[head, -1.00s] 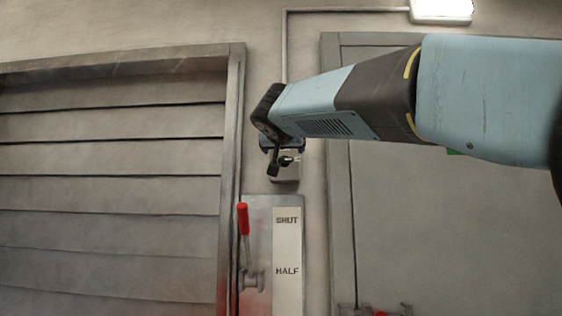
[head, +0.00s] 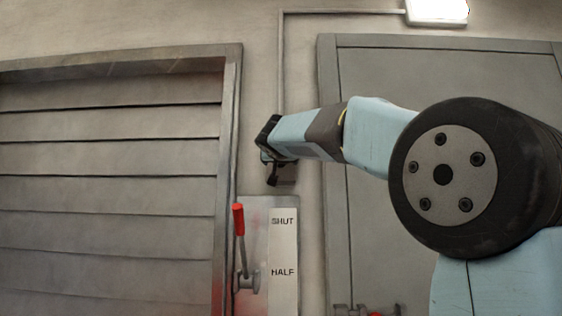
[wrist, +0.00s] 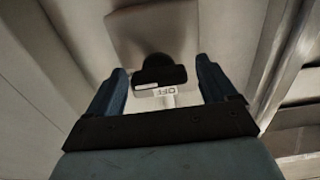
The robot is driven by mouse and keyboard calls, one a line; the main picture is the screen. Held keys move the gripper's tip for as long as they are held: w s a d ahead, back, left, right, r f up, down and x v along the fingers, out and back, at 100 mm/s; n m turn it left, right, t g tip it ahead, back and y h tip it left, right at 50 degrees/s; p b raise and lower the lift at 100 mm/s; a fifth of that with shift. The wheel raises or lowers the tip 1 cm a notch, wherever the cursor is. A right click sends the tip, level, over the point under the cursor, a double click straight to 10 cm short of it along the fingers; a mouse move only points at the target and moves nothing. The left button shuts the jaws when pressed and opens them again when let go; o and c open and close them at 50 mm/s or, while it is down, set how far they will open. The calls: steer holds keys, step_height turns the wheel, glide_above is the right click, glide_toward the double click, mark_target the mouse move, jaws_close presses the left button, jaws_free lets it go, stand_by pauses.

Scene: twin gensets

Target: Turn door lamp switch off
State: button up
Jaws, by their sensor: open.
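The lamp switch box (head: 287,174) is on the wall between the slatted shutter and the grey door, mostly hidden behind my gripper in the head view. In the wrist view the black switch lever (wrist: 159,70) shows between my fingers, with a white "OFF" label (wrist: 166,91) near it. My gripper (wrist: 161,76) is open, one blue finger on each side of the lever, with gaps to both. I cannot tell how deep the lever sits between them. The lamp (head: 437,10) above the door is bright white.
A red-handled lever (head: 239,222) stands on a plate just below the switch, beside a strip (head: 284,250) marked "SHUT" and "HALF". The slatted shutter (head: 110,190) is to the left, the grey door (head: 375,230) to the right. A conduit (head: 281,70) runs above the switch.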

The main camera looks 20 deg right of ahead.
steer(key=shift+w, duration=0.2)
steer(key=shift+c, duration=0.5)
steer(key=c, duration=0.9)
steer(key=shift+o, duration=0.2)
